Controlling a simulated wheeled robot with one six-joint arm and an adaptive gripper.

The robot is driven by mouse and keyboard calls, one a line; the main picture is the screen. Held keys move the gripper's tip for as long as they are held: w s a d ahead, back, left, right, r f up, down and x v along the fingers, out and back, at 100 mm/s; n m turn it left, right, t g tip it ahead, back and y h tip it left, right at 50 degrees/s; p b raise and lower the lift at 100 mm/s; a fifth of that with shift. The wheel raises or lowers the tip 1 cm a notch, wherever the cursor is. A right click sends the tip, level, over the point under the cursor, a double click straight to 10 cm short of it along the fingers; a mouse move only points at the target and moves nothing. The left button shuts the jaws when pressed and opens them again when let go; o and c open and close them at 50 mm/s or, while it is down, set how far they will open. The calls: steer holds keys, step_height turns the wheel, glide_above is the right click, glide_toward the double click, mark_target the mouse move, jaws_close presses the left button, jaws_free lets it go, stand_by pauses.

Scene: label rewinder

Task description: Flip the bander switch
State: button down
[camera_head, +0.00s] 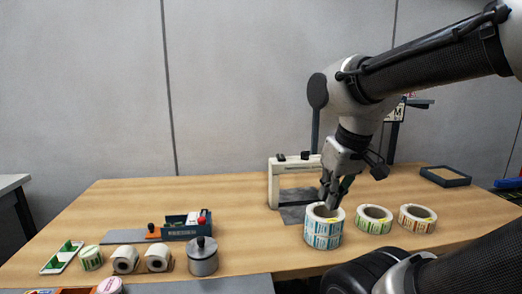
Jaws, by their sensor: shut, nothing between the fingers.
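A white arch-shaped machine (273,185), which looks like the bander, stands on the table right of the middle. Small dark parts (281,157) sit on its top; I cannot tell which is the switch or how it is set. My gripper (327,206) points down with its fingers shut and empty. It is in front of the machine's right side and hides part of it. The fingertips overlap the top of a stack of label rolls (323,236) in the picture; I cannot tell if they touch.
Two more label rolls (374,219) (416,219) lie right of the stack. A dark blue box (186,227), a metal canister (203,260) and white rolls (157,258) are at the left. A dark tray (445,177) lies at the back right. The table's back left is clear.

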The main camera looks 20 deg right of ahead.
steer(key=w+d+r+m+g, duration=0.1)
steer(key=w+d+r+g, duration=0.15)
steer(key=w, duration=1.25)
step_height(320, 180, up, 10)
steer(key=m, duration=0.2)
glide_above(281, 157)
steer(key=w, duration=0.1)
steer(key=shift+w+d+f, duration=0.1)
steer(key=shift+d, duration=0.2)
steer(key=f, duration=0.4)
steer(key=w+f, duration=0.1)
steer(key=f, duration=0.9)
steer(key=shift+w+d, duration=0.2)
steer(key=shift+w, duration=0.1)
